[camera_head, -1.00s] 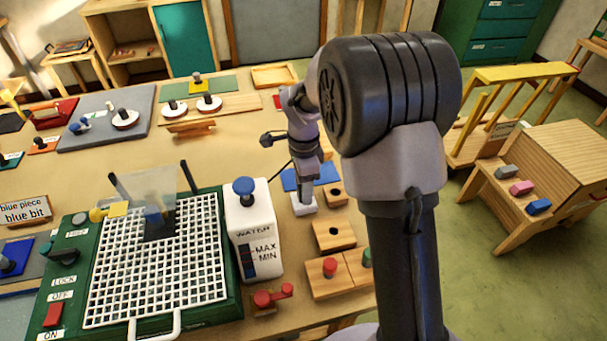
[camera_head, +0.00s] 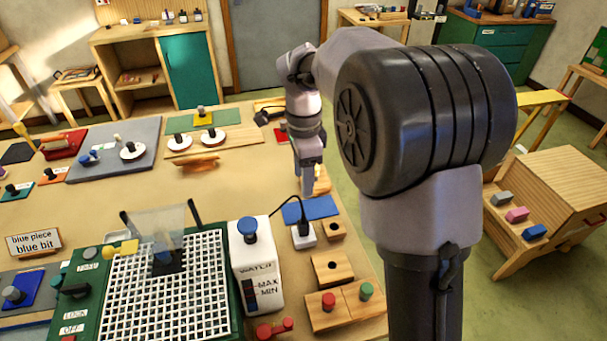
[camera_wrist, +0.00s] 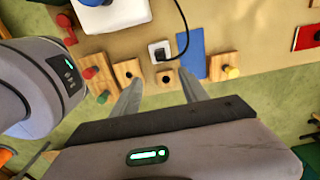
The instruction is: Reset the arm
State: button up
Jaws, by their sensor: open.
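My gripper (camera_head: 308,183) hangs above the right part of the table (camera_head: 240,180), with its fingers pointing down near the blue mat (camera_head: 309,209). In the wrist view my gripper (camera_wrist: 160,92) shows two fingers spread apart with nothing between them. Beyond the fingertips lie a white socket block (camera_wrist: 159,51) with a dark plug and cord, and small wooden blocks. My arm is bent, and its large dark elbow joint fills the right of the head view. I cannot tell the exact height of the fingertips over the table.
A wooden stand (camera_head: 560,195) is on the right. The table's middle is mostly clear.

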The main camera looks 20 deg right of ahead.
jog(key=s+a+n+t+y+b, duration=0.1)
jog(key=s+n, duration=0.5)
jog(key=s, duration=0.6)
jog(key=s+a+n+t+y+b, duration=0.1)
jog(key=s+a+n+t+b, duration=0.2)
jog(key=s, duration=1)
jog(key=n+t+b, duration=0.1)
jog(key=n+b, duration=0.2)
jog(key=n, duration=0.1)
jog(key=shift+n+t, duration=0.3)
jog(key=shift+t, duration=0.1)
